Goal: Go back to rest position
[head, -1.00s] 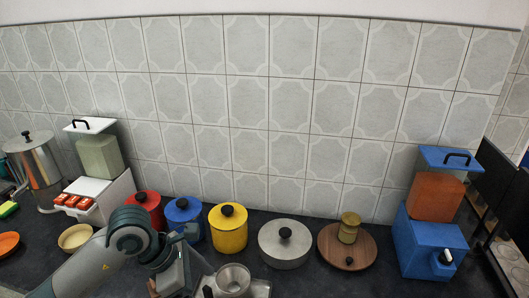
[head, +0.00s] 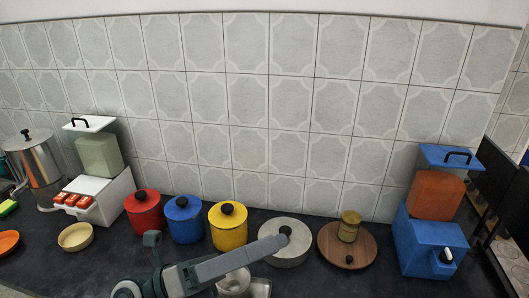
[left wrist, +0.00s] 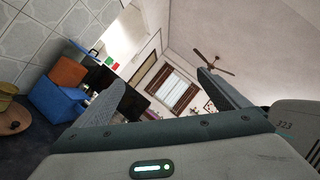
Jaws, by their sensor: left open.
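A steel tumbler (head: 235,284) sits below the fingers at the bottom edge, on a metal tray (head: 262,288); both are partly hidden by the gripper. My right gripper is in neither view.
Red (head: 143,212), blue (head: 184,221) and yellow (head: 227,232) canisters stand along the wall. A grey lidded pot (head: 290,252), a round wooden board (head: 346,250) and a blue dispenser (head: 428,240) stand to the right. A tan bowl (head: 75,237) is at left.

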